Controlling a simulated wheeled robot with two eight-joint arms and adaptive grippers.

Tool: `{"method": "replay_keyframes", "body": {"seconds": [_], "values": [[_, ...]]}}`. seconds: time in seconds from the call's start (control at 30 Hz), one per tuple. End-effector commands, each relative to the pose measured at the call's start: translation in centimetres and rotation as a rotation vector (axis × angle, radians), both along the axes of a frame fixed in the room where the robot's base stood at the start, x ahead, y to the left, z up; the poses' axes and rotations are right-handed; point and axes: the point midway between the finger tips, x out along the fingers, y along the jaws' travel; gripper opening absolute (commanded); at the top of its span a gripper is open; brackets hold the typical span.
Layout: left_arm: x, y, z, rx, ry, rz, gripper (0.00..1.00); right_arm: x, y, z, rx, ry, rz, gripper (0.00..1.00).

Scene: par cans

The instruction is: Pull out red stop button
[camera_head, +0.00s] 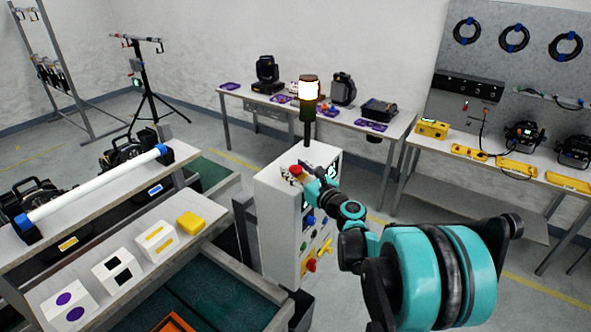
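A white control cabinet (272,211) stands in the middle of the view, with a lit lamp (309,88) on a dark post on top. A red button (296,169) shows at the cabinet's sloped top. My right arm, teal and black, reaches in from the lower right. My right gripper (291,176) is at the red button, small and partly hidden by its own wrist. I cannot tell whether its fingers touch or grip the button. Another red knob (311,265) with yellow is low on the cabinet's front. My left gripper is out of view.
A bench at left carries a white tube (95,188), marked white boxes (115,268) and a yellow block (190,223). A back table (235,93) holds stage lights. A right table (520,157) holds yellow items. Open floor lies behind the cabinet.

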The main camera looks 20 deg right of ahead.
Motion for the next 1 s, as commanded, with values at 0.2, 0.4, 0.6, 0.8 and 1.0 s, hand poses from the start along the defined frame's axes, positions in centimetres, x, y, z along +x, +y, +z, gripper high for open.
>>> {"method": "replay_keyframes", "body": {"seconds": [0.2, 0.4, 0.6, 0.8, 1.0], "values": [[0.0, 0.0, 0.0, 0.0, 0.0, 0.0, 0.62, 0.0, 0.0, 0.0, 0.0, 0.0, 0.0, 0.0], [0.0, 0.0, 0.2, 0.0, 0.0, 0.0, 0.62, 0.0, 0.0, 0.5, 0.0, 0.0, 0.0, 0.0], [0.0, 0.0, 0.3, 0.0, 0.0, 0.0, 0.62, 0.0, 0.0, 1.3, 0.001, -0.001, -0.001, 0.0], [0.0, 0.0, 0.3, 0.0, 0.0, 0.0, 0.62, 0.0, -0.1, 1.3, 0.002, -0.001, -0.001, 0.56], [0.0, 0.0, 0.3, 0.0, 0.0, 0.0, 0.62, 0.0, 0.0, 1.3, 0.001, -0.001, -0.001, 0.56]]}}
